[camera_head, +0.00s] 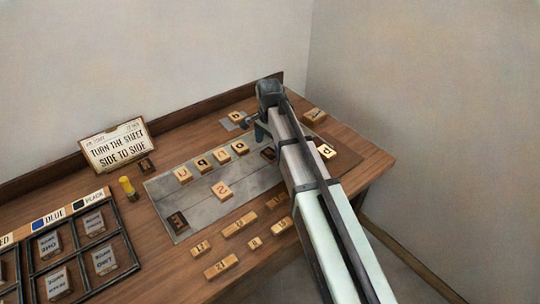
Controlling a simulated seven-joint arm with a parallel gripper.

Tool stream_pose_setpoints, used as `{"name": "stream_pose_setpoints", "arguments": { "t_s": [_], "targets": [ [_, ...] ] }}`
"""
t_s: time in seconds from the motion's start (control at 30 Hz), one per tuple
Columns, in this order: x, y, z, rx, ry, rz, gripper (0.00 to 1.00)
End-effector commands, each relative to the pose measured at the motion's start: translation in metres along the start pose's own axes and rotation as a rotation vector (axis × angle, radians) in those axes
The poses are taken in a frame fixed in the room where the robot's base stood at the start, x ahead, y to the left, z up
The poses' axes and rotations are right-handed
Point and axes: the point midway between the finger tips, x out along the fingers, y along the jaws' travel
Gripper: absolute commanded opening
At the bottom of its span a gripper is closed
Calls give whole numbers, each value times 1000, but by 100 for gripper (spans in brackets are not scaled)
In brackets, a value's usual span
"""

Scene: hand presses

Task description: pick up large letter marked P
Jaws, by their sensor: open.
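Wooden letter blocks stand on and around a grey plate (160,199) on the table. A row on the plate has four similar p, b, q or d shapes, including the leftmost block (183,174) and the rightmost block (239,147). A block with a P-like mark (326,152) lies just right of my arm; its orientation is hard to read. My gripper (258,131) is open above the plate's far right part, behind the row. It appears empty, and the arm hides part of the plate. Another letter block (237,117) is left of it.
Small number blocks (222,266) lie in front. A sign (118,145), a yellow peg (127,187) and a black tray (75,293) are at left. A block (313,115) sits back right.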

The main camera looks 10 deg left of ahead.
Motion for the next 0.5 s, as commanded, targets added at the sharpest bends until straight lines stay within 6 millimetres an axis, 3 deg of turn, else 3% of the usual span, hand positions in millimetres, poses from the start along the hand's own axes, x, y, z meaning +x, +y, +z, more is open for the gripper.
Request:
{"name": "stream_pose_setpoints", "arguments": {
  "t_s": [0.3,0.5],
  "targets": [
    [37,-2,2,0,-1,1,94],
    [43,-2,2,0,0,0,94]
  ]
}}
